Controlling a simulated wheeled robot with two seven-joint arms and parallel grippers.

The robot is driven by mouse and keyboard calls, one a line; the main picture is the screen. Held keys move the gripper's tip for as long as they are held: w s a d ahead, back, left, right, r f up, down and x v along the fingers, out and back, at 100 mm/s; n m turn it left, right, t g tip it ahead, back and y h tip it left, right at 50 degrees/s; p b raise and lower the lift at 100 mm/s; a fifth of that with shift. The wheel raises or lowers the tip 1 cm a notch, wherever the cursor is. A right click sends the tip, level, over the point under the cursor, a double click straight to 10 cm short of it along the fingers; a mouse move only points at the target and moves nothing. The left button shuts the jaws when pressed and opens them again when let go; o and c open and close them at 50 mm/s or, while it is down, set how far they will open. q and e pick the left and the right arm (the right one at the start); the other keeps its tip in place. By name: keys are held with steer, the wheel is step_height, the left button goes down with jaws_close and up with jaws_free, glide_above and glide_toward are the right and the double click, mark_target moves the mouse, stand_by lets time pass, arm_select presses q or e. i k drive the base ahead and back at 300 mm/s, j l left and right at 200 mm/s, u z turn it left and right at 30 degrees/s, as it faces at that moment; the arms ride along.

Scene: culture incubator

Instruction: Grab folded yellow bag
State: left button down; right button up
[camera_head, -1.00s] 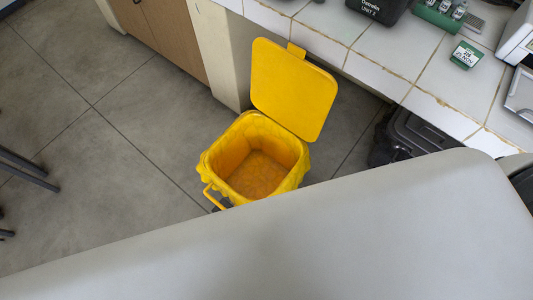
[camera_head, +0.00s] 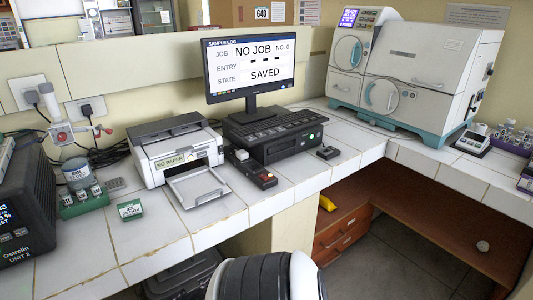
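A small yellow item (camera_head: 327,203) lies at the far left end of the low brown shelf (camera_head: 432,232), under the tiled bench. It may be the folded yellow bag, but it is too small and partly cut off by the bench edge to tell. Neither of my grippers is in view. A rounded white and black part of my own body rises at the bottom middle, below the bench edge.
The white tiled bench (camera_head: 105,262) bends around a corner. It carries a printer (camera_head: 178,150), a monitor (camera_head: 250,65), a keyboard (camera_head: 265,122) and a large autoclave-like machine (camera_head: 418,75). Brown drawers (camera_head: 342,235) stand under the bench. A black case (camera_head: 183,275) sits below left.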

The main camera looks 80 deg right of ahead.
mark_target(325, 202)
steer(key=z, duration=3.25)
steer(key=i+l+u, duration=0.15)
steer(key=i+l, duration=0.15)
